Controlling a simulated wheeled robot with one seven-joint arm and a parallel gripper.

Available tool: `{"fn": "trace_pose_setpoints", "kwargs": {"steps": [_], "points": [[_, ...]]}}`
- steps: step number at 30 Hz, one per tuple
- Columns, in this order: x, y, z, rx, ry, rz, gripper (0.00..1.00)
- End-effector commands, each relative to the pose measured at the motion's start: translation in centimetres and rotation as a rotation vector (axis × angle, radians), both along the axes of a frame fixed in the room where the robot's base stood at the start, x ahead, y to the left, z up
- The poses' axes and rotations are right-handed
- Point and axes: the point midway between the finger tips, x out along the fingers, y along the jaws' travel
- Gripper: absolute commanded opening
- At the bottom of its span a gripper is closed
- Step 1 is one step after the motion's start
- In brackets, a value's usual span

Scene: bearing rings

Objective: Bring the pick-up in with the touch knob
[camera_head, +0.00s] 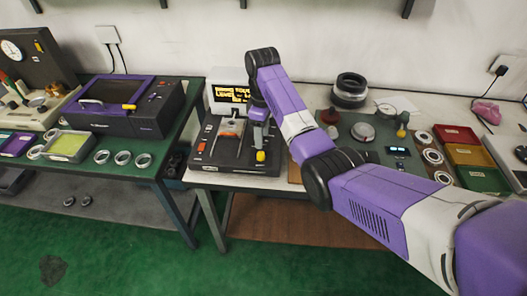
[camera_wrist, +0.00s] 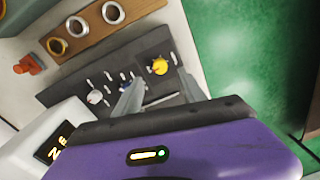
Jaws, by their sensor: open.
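The black instrument (camera_head: 215,160) stands on the white bench, with a lit yellow-text display (camera_head: 234,93) at its back. A yellow knob (camera_head: 261,156), likely the touch knob, is at its front right. In the wrist view the yellow knob (camera_wrist: 160,67) sits on a dark square plate. My gripper (camera_head: 258,138) is over the right part of the instrument. In the wrist view my gripper (camera_wrist: 158,77) is open, its fingers either side of the knob in the picture and empty. Whether they touch it I cannot tell. I cannot make out the pick-up clearly.
In the wrist view, a grey dial (camera_wrist: 96,97) and small controls are beside the knob. A wooden rack (camera_wrist: 86,43) with rings lies beyond. Right of my arm are red (camera_head: 456,135) and green trays (camera_head: 482,179). A purple-lidded machine (camera_head: 125,105) stands on the left table.

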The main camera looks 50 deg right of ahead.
Motion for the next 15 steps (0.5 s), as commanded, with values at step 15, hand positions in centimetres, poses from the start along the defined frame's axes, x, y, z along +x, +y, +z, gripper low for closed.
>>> {"fn": "trace_pose_setpoints", "kwargs": {"steps": [15], "points": [[-0.1, 0.3, -6.6, 0.000, -0.002, 0.007, 0.48]]}}
